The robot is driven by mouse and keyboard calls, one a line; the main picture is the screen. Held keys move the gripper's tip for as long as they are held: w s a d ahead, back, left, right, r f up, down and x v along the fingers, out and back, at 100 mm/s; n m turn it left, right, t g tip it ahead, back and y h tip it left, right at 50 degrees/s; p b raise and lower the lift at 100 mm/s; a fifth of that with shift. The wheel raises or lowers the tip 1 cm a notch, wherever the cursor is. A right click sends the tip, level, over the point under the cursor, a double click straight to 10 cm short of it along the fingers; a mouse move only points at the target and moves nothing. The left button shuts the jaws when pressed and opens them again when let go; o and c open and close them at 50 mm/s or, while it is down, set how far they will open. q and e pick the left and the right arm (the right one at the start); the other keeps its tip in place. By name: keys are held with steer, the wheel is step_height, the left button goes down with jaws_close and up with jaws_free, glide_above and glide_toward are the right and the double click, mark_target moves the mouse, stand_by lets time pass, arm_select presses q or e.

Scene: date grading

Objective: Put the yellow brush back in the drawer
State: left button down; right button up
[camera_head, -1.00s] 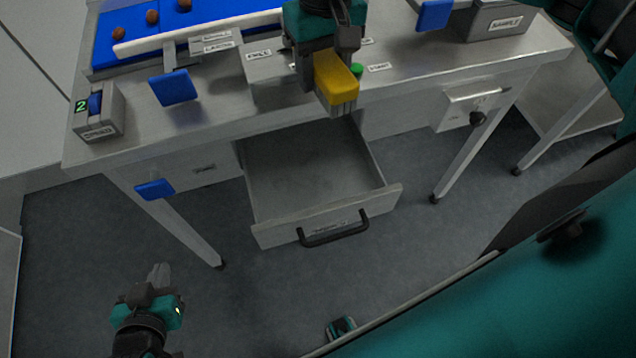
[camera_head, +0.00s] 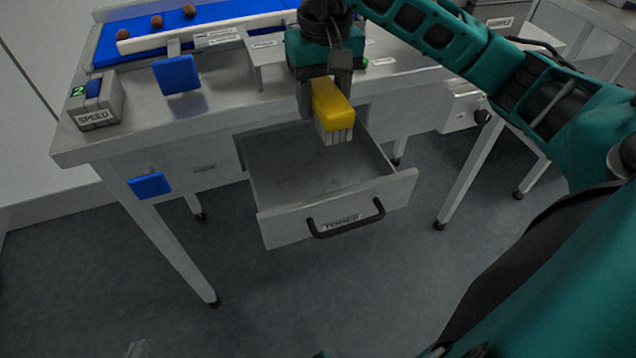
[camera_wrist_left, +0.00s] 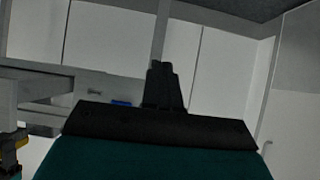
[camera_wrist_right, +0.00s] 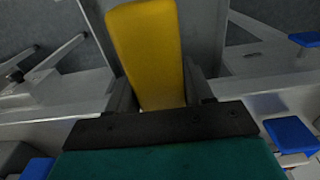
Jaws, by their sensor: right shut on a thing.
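The yellow brush (camera_head: 336,112) hangs from my right gripper (camera_head: 326,88), bristles down, above the open drawer (camera_head: 262,228). My right gripper is shut on its yellow body, which also fills the middle of the right wrist view (camera_wrist_right: 150,55). The brush is near the table's front edge and appears apart from the drawer floor. The drawer is pulled out, with a black handle on its front, and its visible floor is bare. My left gripper (camera_wrist_left: 164,85) looks shut and empty in the left wrist view; only a fingertip shows at the bottom left of the head view.
The metal table (camera_head: 215,108) carries a blue conveyor (camera_head: 225,22) with several brown dates and a speed box (camera_head: 97,103). A small box with a dark knob (camera_head: 462,108) is right of the drawer. Floor before the drawer is clear.

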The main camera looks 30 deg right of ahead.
steer(key=b, duration=0.2)
glide_above(321, 184)
step_height(321, 184, down, 12)
steer(key=shift+f, duration=0.15)
step_height(321, 184, down, 4)
steer(key=shift+s+f, duration=0.1)
steer(key=shift+f, duration=0.4)
arm_select(q)
steer(key=shift+w+d+f, duration=0.3)
steer(key=shift+d+f, duration=0.2)
steer(key=shift+f, duration=0.15)
arm_select(e)
steer(key=shift+f+b, duration=0.15)
steer(key=shift+b, duration=0.2)
arm_select(q)
steer(key=shift+f, duration=0.15)
arm_select(e)
steer(key=o, duration=1.3)
